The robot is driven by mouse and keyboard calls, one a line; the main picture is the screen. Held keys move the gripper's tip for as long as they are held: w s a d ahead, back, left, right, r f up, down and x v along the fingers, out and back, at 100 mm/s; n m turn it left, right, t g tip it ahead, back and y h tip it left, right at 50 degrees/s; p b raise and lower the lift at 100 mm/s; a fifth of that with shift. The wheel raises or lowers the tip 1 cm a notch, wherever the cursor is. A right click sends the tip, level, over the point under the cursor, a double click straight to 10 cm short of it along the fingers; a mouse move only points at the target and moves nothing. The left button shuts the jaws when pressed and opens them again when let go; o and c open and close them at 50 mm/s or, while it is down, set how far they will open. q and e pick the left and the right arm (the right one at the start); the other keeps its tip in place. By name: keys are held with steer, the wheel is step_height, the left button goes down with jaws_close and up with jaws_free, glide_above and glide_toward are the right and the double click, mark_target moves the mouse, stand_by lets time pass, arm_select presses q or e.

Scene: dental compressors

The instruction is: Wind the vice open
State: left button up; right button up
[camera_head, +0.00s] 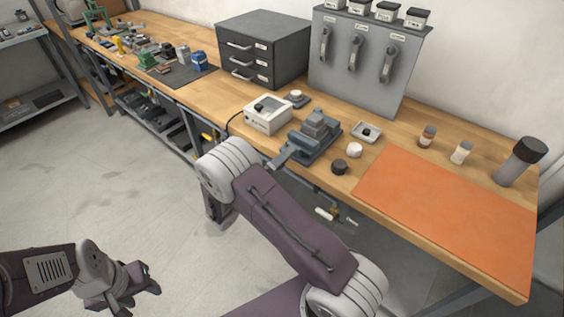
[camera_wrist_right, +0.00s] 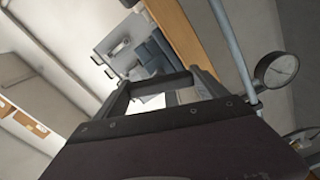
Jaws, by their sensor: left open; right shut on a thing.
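The blue-grey vice (camera_head: 316,132) stands near the front edge of the workbench, with its screw end (camera_head: 279,158) jutting out over the edge. In the right wrist view, a blue-grey shape that looks like the vice (camera_wrist_right: 155,54) lies beyond the fingers. My right gripper (camera_wrist_right: 160,83) is shut on a dark bar, which looks like the vice handle; how far the jaws are apart cannot be told. In the head view my right arm hides that gripper and the handle. My left gripper (camera_head: 146,281) is open and empty, low over the floor, far from the vice.
A white box with a dial (camera_head: 267,114) stands left of the vice. A dark knob (camera_head: 339,167), a white one (camera_head: 354,150) and a small tray (camera_head: 367,131) are to its right. An orange mat (camera_head: 447,207) lies farther right. A pressure gauge (camera_wrist_right: 277,69) shows in the wrist view.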

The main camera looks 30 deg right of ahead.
steer(key=n, duration=0.5)
steer(key=shift+n, duration=0.3)
steer(key=n+p, duration=0.2)
steer(key=n, duration=0.3)
steer(key=n+p, duration=0.2)
steer(key=n, duration=0.4)
steer(key=shift+n, duration=0.4)
steer(key=n+p, duration=0.1)
steer(key=n, duration=0.3)
steer(key=shift+s+f+n+p, duration=0.1)
steer(key=shift+f+n+p, duration=0.05)
steer(key=shift+n+p, duration=0.2)
steer(key=shift+n, duration=0.35)
steer(key=o, duration=1.3)
steer(key=b+v, duration=0.1)
steer(key=v, duration=0.8)
steer(key=shift+a, duration=0.1)
